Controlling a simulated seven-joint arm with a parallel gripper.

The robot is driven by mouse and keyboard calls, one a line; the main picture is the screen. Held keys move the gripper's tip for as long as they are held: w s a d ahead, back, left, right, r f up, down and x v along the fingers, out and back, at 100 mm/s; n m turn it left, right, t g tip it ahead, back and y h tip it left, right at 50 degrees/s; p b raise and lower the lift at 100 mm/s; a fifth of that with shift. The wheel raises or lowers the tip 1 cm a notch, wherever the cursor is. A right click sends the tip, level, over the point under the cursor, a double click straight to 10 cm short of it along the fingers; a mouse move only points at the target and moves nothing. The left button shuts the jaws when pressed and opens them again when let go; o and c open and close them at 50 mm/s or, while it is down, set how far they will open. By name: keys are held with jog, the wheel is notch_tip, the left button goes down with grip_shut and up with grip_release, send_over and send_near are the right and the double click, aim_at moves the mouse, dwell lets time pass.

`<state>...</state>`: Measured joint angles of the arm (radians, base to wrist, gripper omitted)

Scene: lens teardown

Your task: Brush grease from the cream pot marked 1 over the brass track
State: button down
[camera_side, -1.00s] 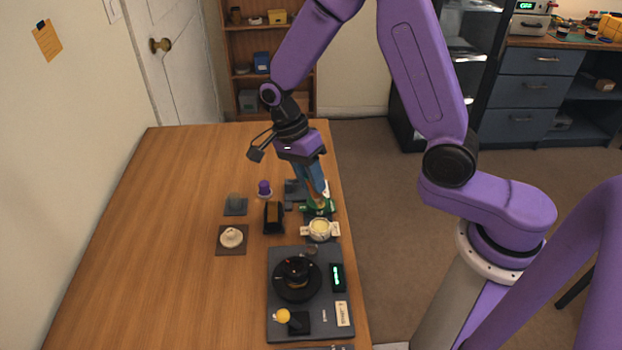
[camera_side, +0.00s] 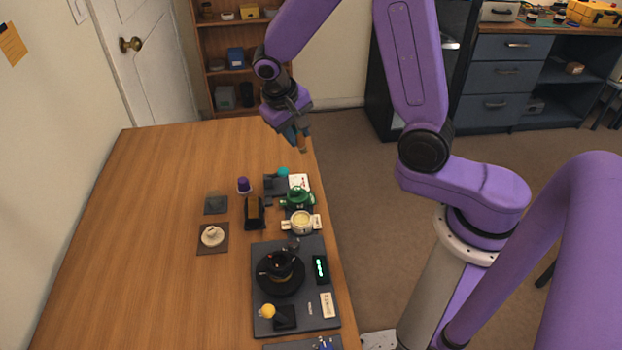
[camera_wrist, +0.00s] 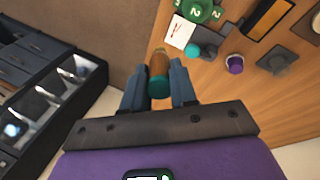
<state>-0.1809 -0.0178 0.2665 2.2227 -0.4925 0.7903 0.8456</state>
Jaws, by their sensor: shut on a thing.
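My gripper (camera_side: 298,134) is raised above the table's far right corner, shut on a brown-handled brush. In the wrist view the brush (camera_wrist: 159,66) stands between my two fingers (camera_wrist: 160,88), its teal end towards the camera; its bristles cannot be made out. The cream pot (camera_side: 302,223), pale with two side tabs, stands near the table's right edge; its mark is not readable. Behind it is a green pot (camera_side: 298,197), marked 2 in the wrist view (camera_wrist: 200,12). A black lens part (camera_side: 281,268) sits on a round black base; no brass track is clearly distinguishable.
The table's left side is clear.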

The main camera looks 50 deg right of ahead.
jog(key=n, duration=0.1)
jog(key=d+r+n, duration=0.1)
jog(key=shift+w+d+n+t, duration=0.1)
jog(key=shift+w+n+t, duration=0.3)
jog(key=shift+w+a, duration=0.15)
jog(key=shift+a, duration=0.05)
jog(key=w+a+r+t+y, duration=0.15)
jog(key=w+a, duration=0.25)
jog(key=a, duration=0.8)
jog(key=shift+t, duration=0.25)
jog(key=shift+s+f, duration=0.1)
jog(key=shift+f, duration=2.1)
